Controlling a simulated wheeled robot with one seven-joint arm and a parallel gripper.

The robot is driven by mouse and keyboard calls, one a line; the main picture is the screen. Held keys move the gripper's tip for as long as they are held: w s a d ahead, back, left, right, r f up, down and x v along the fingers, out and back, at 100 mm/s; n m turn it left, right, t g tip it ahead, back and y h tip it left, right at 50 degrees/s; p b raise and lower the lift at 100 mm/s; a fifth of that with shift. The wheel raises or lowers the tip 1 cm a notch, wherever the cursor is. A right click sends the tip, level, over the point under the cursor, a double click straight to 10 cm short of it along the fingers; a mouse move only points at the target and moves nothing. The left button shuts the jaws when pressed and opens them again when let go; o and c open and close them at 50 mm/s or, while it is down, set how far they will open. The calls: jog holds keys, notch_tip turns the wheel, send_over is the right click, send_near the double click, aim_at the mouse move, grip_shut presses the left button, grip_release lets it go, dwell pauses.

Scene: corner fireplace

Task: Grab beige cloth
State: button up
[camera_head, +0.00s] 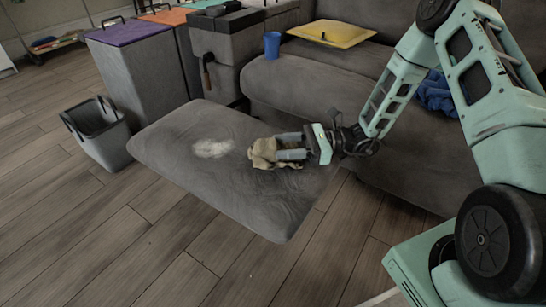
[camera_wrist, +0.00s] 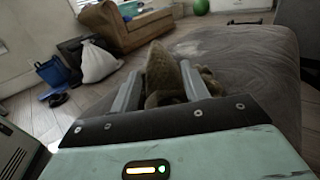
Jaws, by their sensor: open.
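The beige cloth (camera_head: 267,154) lies crumpled on the grey ottoman (camera_head: 190,170), near its right side. My gripper (camera_head: 277,148) reaches in from the right, low over the ottoman, with its fingers at the cloth. In the wrist view my gripper (camera_wrist: 160,88) has its two fingers apart, and part of the beige cloth (camera_wrist: 162,72) stands up between them. More of the cloth shows beside and behind the right finger. The lower part of the cloth is hidden by the gripper body.
A pale patch (camera_head: 212,148) marks the ottoman left of the cloth. A grey sofa (camera_head: 310,85) stands behind, with a yellow cushion (camera_head: 332,33), a blue cup (camera_head: 272,45) and blue fabric (camera_head: 436,94). A grey bin (camera_head: 98,135) stands left. The wooden floor in front is clear.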

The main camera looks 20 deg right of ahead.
jog(key=shift+a, duration=0.15)
jog(key=shift+c, duration=0.3)
grip_shut()
